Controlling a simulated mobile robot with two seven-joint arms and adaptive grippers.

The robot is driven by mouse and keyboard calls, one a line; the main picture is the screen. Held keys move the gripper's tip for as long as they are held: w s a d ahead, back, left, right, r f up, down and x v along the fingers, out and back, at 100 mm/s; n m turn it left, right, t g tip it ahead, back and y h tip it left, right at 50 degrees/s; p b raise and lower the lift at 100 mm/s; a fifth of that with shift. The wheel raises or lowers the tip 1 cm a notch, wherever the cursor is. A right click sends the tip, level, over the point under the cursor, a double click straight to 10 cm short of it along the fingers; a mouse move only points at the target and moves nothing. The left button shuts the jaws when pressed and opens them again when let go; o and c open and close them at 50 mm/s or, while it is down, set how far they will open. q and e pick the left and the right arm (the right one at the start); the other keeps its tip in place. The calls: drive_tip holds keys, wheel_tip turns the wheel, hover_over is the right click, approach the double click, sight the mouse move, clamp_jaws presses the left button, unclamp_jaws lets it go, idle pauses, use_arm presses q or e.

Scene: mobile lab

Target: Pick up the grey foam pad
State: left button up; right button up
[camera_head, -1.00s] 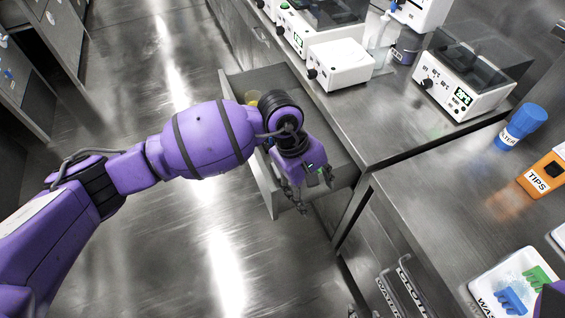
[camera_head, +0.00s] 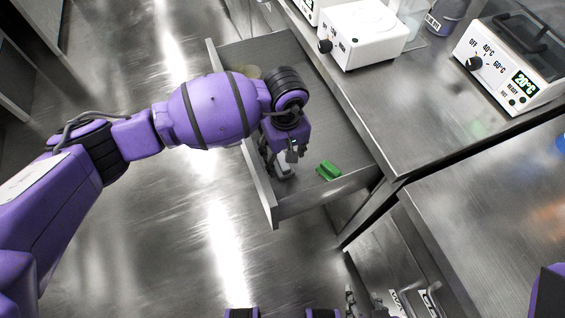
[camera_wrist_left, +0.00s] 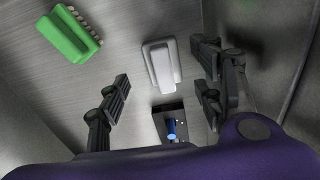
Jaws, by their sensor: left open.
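The grey foam pad (camera_wrist_left: 163,66) is a pale grey block lying on the drawer floor, seen in the left wrist view just ahead of and between the fingers. In the head view the pad (camera_head: 286,171) shows only in part, below my left gripper (camera_head: 284,158). In the left wrist view my left gripper (camera_wrist_left: 163,92) is open, with one finger to each side of the pad's line. Nothing is held between its fingers.
The open drawer (camera_head: 323,201) has metal walls around the gripper. A green block-like item (camera_head: 328,170) lies right of the pad; it also shows in the left wrist view (camera_wrist_left: 69,38). White devices (camera_head: 362,35) stand on the counter.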

sight(282, 160)
use_arm(q)
drive_tip(key=f, duration=0.5)
drive_tip(key=shift+w+a, duration=0.2)
drive_tip(key=shift+a, duration=0.1)
drive_tip(key=c, duration=1.2)
drive_tip(key=shift+o, duration=0.2)
drive_tip(key=shift+r, duration=0.1)
wheel_tip(282, 160, up, 10)
drive_tip(key=shift+f, duration=0.1)
